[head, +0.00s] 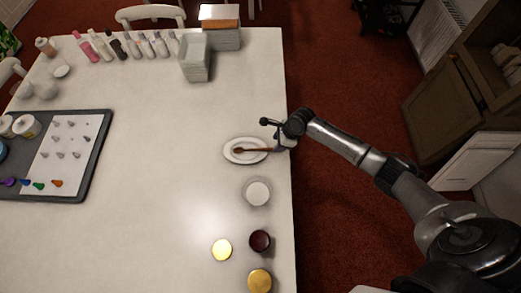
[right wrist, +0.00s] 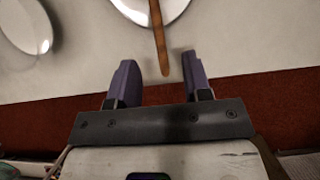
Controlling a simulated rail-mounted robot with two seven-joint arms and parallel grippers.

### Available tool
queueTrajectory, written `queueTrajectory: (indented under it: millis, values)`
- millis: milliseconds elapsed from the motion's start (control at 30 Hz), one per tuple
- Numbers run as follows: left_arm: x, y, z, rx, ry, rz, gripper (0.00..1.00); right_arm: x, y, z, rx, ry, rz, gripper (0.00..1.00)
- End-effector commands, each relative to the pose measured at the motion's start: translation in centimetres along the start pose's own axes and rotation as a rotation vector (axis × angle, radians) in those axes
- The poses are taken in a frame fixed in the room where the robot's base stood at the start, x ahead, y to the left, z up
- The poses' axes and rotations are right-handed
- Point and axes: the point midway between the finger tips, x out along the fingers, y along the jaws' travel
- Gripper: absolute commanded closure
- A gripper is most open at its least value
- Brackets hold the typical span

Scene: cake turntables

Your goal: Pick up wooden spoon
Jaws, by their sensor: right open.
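The wooden spoon (head: 252,150) lies across a white oval plate (head: 234,144) near the table's right edge, its handle pointing right past the rim. In the right wrist view the spoon's handle (right wrist: 159,40) runs down from the plate (right wrist: 178,6), and its end sits just ahead of the gap between my fingers. My right gripper (right wrist: 155,80) is open and empty, with its two purple fingertips on either side of the line of the handle. In the head view my right gripper (head: 279,139) is at the plate's right side. My left gripper is not in view.
A white round dish (head: 258,193) stands below the plate. Several jars (head: 260,241) stand nearer the front. A dark tray (head: 94,163) lies at the left; bottles (head: 145,46) and white containers (head: 195,62) line the back. The table's middle is clear.

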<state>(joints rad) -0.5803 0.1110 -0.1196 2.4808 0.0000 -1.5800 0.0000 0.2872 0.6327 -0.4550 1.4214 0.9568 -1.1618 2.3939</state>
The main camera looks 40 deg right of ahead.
Motion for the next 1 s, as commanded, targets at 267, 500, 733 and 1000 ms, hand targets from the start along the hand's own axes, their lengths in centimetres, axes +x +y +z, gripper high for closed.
queueTrajectory:
  millis: [267, 500, 733, 1000]
  values:
    - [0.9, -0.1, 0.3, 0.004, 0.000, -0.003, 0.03, 2.6, 0.0, -0.4, -0.001, 0.001, 0.001, 0.55]
    - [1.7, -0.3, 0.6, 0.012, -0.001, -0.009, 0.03, 5.0, 0.0, -0.6, -0.001, 0.001, 0.000, 0.55]
    - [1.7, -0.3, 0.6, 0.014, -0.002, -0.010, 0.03, 5.4, 0.0, -0.5, -0.002, 0.001, -0.001, 0.55]
    - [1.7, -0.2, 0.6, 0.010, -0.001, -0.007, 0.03, 5.4, 0.0, -0.5, -0.002, 0.001, -0.001, 0.70]
